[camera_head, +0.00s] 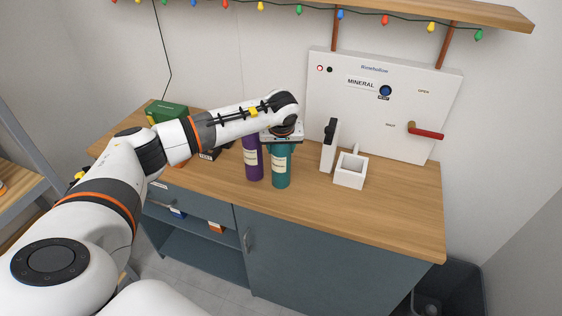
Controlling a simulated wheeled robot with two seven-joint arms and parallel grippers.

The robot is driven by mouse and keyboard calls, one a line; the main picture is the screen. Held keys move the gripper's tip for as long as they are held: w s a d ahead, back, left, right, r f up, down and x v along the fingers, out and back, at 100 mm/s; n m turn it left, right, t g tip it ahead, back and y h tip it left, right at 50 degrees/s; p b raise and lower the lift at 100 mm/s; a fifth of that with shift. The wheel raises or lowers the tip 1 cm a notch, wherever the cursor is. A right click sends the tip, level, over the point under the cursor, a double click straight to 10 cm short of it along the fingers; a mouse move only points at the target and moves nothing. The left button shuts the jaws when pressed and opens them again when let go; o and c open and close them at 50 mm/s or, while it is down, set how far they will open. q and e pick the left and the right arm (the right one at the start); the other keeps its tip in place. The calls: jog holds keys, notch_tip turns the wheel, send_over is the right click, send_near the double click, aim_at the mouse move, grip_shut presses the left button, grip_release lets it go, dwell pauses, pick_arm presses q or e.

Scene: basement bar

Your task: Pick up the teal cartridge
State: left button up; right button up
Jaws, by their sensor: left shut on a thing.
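The teal cartridge (281,169) stands upright on, or just above, the wooden counter in the head view; I cannot tell whether its base touches. It has a pale label. My left gripper (281,142) is above it and shut on its top, and the gripper and wrist hide the cartridge's upper end. A purple cartridge (253,163) stands upright close beside it on the left, its top partly hidden by my arm. My right gripper is not in view.
The counter (384,215) is clear at its right end. A white open box (350,171) and an upright white and black item (329,146) stand right of the cartridges. A white panel (383,105) with a red-handled lever stands behind. A green box (167,112) is at the back left.

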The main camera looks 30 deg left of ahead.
pick_arm(q)
jog(key=c, duration=0.3)
jog(key=shift+r, duration=0.1)
